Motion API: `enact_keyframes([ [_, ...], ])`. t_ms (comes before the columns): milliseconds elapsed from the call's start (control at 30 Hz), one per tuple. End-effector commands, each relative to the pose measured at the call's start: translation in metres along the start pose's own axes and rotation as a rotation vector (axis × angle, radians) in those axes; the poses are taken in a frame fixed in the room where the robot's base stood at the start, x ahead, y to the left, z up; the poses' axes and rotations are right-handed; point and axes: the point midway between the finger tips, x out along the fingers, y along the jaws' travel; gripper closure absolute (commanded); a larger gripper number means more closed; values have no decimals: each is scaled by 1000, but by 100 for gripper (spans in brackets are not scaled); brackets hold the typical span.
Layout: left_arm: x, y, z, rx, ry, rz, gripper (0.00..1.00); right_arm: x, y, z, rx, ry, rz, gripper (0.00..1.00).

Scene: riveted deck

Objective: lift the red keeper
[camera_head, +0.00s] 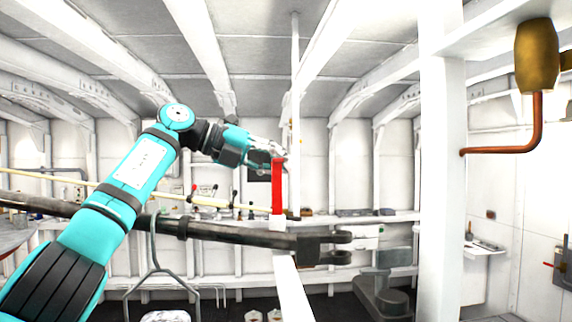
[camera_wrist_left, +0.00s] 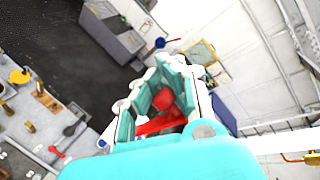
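The red keeper (camera_head: 278,188) is a narrow upright bar in the middle of the head view, standing on a white base at its lower end. My left gripper (camera_head: 277,151) is at its top end, with the fingers reaching right. In the left wrist view, red parts of the keeper (camera_wrist_left: 161,124) show between the fingers of the left gripper (camera_wrist_left: 178,68). The fingers stand apart, with a gap around the rounded red part; whether they touch the keeper cannot be seen. My right gripper is not in view.
A dark bar (camera_head: 230,233) with a forked end crosses below the keeper. A white post (camera_head: 440,180) stands at right, near a brass-handled crank (camera_head: 537,55). Several small levers (camera_head: 215,197) stand on the shelf behind. A thin white pole (camera_head: 295,90) rises close behind the gripper.

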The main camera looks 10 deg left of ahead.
Motion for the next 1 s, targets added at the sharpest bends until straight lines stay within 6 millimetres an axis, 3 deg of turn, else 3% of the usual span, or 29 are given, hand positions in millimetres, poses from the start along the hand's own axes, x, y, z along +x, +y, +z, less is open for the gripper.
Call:
enact_keyframes([
  [33, 1, 13, -1, -12, 8, 21, 100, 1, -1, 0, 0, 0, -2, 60],
  [367, 1, 10, -1, -9, 7, 16, 57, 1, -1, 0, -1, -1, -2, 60],
  [1000, -6, 4, -1, -3, 4, 6, 57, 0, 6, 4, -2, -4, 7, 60],
])
